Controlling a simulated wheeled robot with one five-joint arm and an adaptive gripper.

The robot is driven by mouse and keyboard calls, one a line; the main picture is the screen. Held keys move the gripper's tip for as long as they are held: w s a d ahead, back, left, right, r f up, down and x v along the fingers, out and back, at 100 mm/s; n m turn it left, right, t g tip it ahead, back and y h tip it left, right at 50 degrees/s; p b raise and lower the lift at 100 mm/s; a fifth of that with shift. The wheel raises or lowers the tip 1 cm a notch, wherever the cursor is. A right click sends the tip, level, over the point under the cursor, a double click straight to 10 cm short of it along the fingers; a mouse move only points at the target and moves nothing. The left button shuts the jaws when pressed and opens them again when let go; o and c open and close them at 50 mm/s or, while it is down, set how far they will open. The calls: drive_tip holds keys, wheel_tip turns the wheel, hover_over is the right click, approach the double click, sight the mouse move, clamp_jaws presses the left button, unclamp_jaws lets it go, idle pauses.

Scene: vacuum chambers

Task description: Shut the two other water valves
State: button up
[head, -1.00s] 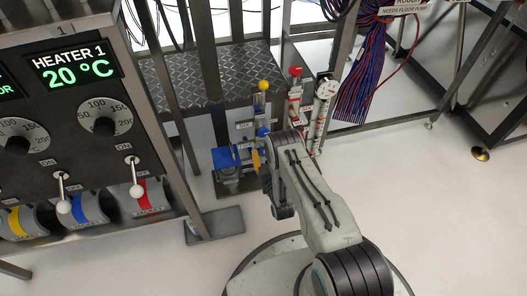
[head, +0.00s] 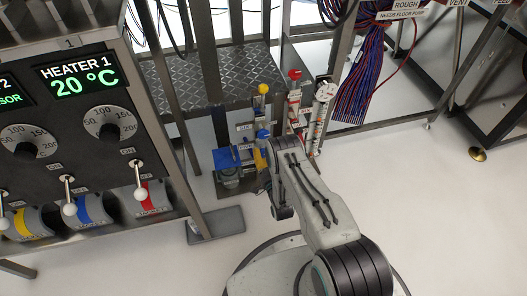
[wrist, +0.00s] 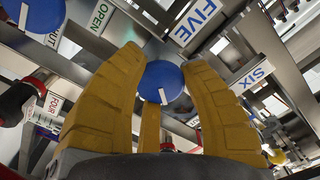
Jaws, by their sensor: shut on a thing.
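The gripper is shut on this knob. A second blue knob (wrist: 38,12) shows at the upper left of the wrist view, beside an OPEN label. In the head view my gripper (head: 261,158) is low among the valves, partly hidden by my arm. Blue valve parts show there at a blue block (head: 228,158) and a blue knob (head: 262,134). Which of them is held is hard to tell in the head view.
A yellow knob (head: 263,88), a red knob (head: 295,74) and a white disc (head: 326,92) stand behind the gripper. The heater panel (head: 75,130) is at the left. Cable bundles (head: 365,85) hang at the right. Open floor (head: 430,210) lies to the right.

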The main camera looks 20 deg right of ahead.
drive_tip(key=m+p, duration=0.1)
drive_tip(key=m, duration=0.1)
drive_tip(key=r+m+p, duration=0.1)
drive_tip(key=m+p, duration=0.1)
drive_tip(key=m, duration=0.1)
drive_tip(key=shift+w+m+p, duration=0.2)
drive_tip(key=shift+m+p, duration=0.1)
drive_tip(key=m, duration=0.2)
drive_tip(key=m+p, duration=0.1)
drive_tip(key=m, duration=0.1)
drive_tip(key=shift+d+f+m, duration=0.15)
drive_tip(key=shift+f+m, duration=0.05)
drive_tip(key=shift+m, duration=0.2)
drive_tip(key=shift+f+m, duration=0.1)
drive_tip(key=shift+m, duration=0.2)
drive_tip(key=o, duration=0.9)
drive_tip(key=shift+d, duration=0.15)
drive_tip(key=shift+o, duration=1.4)
drive_tip(key=shift+s+f, duration=0.1)
drive_tip(key=shift+f, duration=0.05)
drive_tip(key=shift+a, duration=0.2)
